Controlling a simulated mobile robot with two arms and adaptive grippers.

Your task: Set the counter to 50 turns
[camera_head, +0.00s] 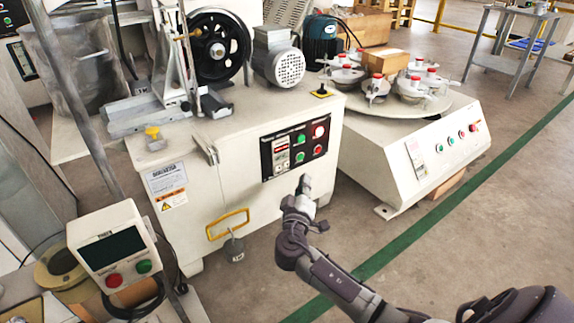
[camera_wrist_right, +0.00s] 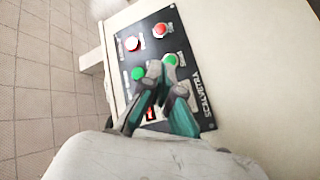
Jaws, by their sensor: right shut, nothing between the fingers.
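A dark control panel (camera_head: 310,153) is on the front of the cream machine. The counter (camera_head: 281,149) is a small light unit at the panel's left side; its digits are too small to read. My right gripper (camera_head: 304,184) is shut and empty, just in front of the panel's lower edge. In the right wrist view the shut fingers (camera_wrist_right: 166,80) lie over the panel (camera_wrist_right: 147,52). They partly hide the counter, whose red part (camera_wrist_right: 151,114) shows between them. I cannot tell whether they touch anything. My left gripper is out of view.
Green (camera_head: 299,138) and red (camera_head: 318,149) buttons sit close beside the counter. A rotary-table machine (camera_head: 420,150) stands to the right. A separate control box (camera_head: 112,245) stands at the lower left. The floor between is clear.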

